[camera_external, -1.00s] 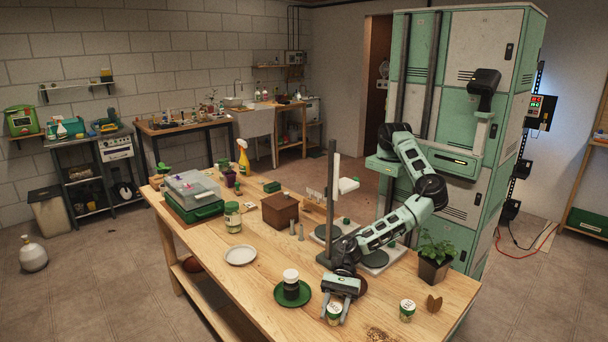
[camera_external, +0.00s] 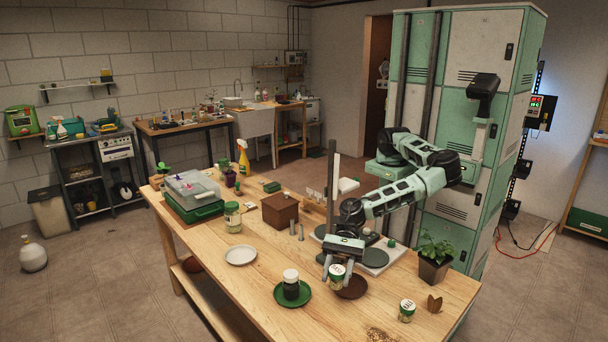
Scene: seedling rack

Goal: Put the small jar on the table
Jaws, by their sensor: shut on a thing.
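My gripper (camera_external: 337,275) is shut on a small jar (camera_external: 337,270) with a pale lid and green-and-white label. The jar appears held above the wooden table (camera_external: 262,279), overlapping the left edge of a brown saucer (camera_external: 354,289) in the picture. Its exact height is hard to tell. A similar small jar (camera_external: 407,312) stands on the table to the right. A dark jar with a white lid (camera_external: 291,284) stands on a green plate (camera_external: 305,300) to the left.
A white plate (camera_external: 240,255) lies left, and a brown box (camera_external: 280,210) stands behind. A stand with a post (camera_external: 332,190) and a potted plant (camera_external: 434,262) are near my arm. The table's front left part is mostly clear.

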